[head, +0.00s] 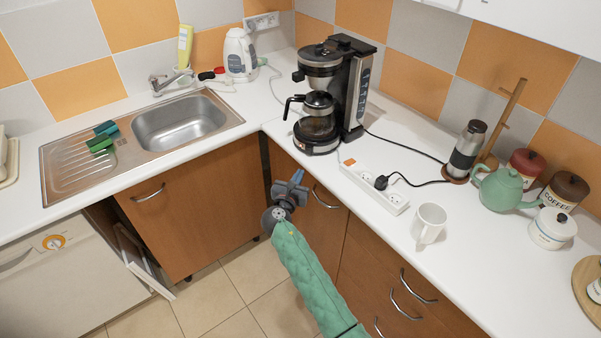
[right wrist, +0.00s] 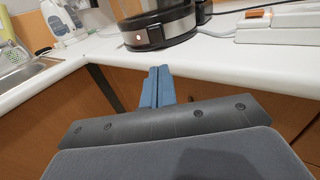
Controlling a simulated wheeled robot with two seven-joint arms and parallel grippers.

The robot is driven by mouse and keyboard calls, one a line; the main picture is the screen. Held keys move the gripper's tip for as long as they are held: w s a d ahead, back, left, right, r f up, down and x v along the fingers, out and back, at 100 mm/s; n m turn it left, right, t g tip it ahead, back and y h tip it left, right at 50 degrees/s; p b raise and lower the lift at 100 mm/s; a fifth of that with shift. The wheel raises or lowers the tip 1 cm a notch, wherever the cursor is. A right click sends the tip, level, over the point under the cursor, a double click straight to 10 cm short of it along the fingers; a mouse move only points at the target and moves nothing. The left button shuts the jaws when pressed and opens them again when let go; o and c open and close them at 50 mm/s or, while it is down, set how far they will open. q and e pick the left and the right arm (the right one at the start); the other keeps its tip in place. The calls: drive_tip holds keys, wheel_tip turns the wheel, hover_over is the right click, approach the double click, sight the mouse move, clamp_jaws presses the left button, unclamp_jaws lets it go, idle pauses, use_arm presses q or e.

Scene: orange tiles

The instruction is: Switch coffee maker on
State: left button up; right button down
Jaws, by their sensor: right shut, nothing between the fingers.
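The coffee maker (head: 357,88) is black and silver and stands upright on the white counter near the corner, with its pot (head: 318,104) on the base. My left gripper is not in view.
A white power strip (head: 374,187) with a black plug lies right of the coffee maker. A white mug (head: 429,222) and a green teapot (head: 500,188) stand farther right. The sink (head: 180,122) is to the left. The counter edge (right wrist: 225,66) lies between my gripper and the coffee maker.

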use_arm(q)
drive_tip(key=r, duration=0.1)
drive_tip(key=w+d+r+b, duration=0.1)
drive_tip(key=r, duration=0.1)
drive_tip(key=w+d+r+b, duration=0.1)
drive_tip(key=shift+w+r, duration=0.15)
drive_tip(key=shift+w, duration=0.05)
use_arm(e)
drive_tip(key=v, duration=0.6)
drive_tip(key=shift+s+a+f, duration=0.2)
drive_tip(key=shift+s, duration=0.1)
drive_tip(key=shift+w, duration=0.1)
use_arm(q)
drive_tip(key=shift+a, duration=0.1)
